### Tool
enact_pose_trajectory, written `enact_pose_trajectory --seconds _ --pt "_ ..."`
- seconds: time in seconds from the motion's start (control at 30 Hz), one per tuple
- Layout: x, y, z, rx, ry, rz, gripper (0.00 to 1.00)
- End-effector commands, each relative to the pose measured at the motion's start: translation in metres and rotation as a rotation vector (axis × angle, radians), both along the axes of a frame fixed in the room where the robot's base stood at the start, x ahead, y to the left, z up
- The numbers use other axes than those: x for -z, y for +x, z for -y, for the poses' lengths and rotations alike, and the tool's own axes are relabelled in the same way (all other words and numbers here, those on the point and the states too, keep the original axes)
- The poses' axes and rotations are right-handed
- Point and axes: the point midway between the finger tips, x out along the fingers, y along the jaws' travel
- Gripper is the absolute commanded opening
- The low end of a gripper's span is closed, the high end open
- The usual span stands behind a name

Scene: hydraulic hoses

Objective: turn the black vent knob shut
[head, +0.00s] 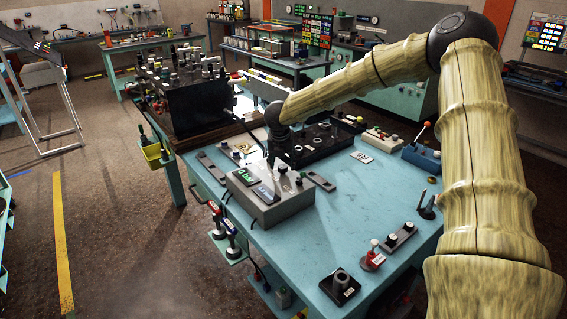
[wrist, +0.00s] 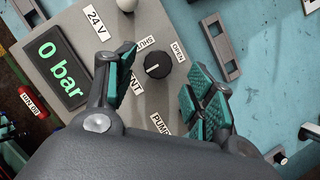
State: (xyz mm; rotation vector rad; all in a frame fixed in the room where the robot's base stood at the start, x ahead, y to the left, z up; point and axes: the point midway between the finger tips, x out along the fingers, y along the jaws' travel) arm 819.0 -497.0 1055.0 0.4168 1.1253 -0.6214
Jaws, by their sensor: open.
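The black vent knob (wrist: 158,65) sits on a grey control box (wrist: 75,15) in the wrist view, with labels reading SHUT and OPEN beside it and a partly covered VENT label below. A white mark shows on the knob's left part; which label it lines up with is hard to tell. My gripper (wrist: 165,75) is open, with one teal-padded finger on each side of the knob and visible gaps between. In the head view my gripper (head: 280,155) is over the back of the same box (head: 280,212); the knob cannot be made out there.
The box's display (wrist: 56,66) reads 0 bar. A slotted grey bar (wrist: 221,46) lies right of the box.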

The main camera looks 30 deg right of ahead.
Motion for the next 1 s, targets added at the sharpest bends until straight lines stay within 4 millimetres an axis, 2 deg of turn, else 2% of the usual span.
enact_pose_trajectory --seconds 0.3,0.7,0.93,1.0 --pt "0.023 0.007 0.006 0.000 -0.001 -0.001 0.54" --pt "0.027 0.009 0.007 0.000 0.000 0.000 0.54" --pt "0.027 0.008 0.007 0.000 0.000 0.000 0.12" --pt "0.027 0.008 0.007 0.000 0.000 0.000 0.09"
